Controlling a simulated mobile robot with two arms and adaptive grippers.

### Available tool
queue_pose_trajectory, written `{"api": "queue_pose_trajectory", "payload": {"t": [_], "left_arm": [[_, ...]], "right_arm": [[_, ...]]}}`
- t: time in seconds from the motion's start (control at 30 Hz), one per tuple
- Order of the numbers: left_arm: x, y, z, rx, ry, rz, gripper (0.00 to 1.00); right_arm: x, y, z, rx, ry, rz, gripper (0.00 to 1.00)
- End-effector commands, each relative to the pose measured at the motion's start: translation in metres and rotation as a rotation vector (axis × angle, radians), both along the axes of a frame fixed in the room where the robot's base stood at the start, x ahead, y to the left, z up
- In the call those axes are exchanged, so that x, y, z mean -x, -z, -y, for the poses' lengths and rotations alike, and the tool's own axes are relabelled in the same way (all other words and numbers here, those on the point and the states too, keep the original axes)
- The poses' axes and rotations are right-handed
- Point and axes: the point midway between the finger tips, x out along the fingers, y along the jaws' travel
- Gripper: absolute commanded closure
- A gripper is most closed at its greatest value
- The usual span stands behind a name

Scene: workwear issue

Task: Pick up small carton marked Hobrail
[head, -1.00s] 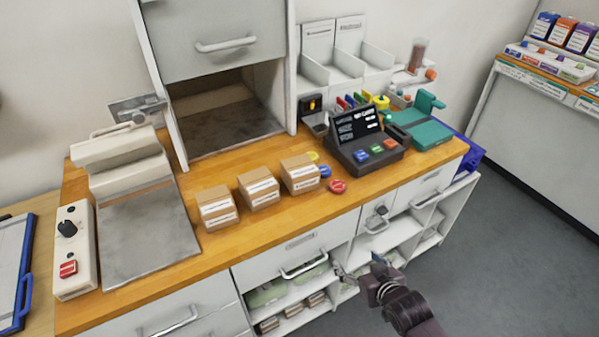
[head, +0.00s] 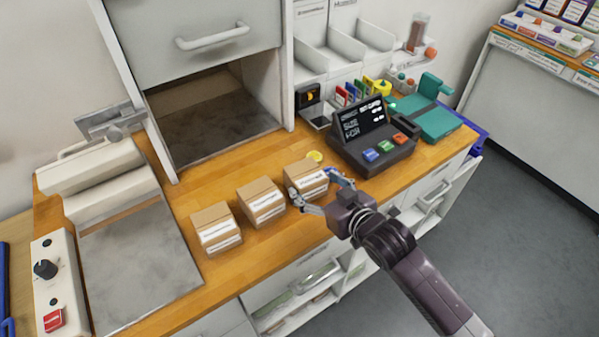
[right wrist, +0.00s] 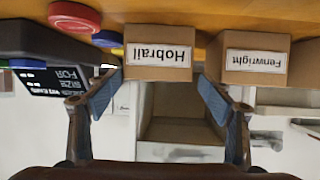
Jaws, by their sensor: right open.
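The small carton marked Hobrail (head: 304,174) is brown with a white label and stands on the wooden counter, rightmost in a row of three. In the right wrist view, which is upside down, its label reads Hobrail (right wrist: 158,56). My right gripper (head: 312,184) is open at the front of this carton. Its two fingers (right wrist: 159,92) show on either side of the carton in the wrist view, and I see no grip on it. The middle carton, marked Fenwright (right wrist: 254,62), stands beside it with a small gap. My left gripper is not in view.
A third carton (head: 216,228) stands at the left end of the row. A dark terminal (head: 372,140) is close on the right. A red disc (right wrist: 74,17) and a yellow disc (head: 314,156) lie near the Hobrail carton. A steel plate (head: 138,255) lies at left.

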Motion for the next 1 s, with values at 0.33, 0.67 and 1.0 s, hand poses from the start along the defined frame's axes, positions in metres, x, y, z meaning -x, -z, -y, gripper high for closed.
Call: {"api": "queue_pose_trajectory", "payload": {"t": [0.33,0.67,1.0], "left_arm": [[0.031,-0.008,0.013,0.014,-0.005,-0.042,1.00],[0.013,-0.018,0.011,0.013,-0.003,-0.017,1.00],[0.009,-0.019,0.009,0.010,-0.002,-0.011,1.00]], "right_arm": [[-0.023,0.008,-0.012,0.000,0.000,0.000,0.26],[-0.051,0.023,-0.027,0.000,-0.001,0.000,0.26],[-0.054,0.026,-0.029,0.000,-0.001,0.001,0.28]]}}
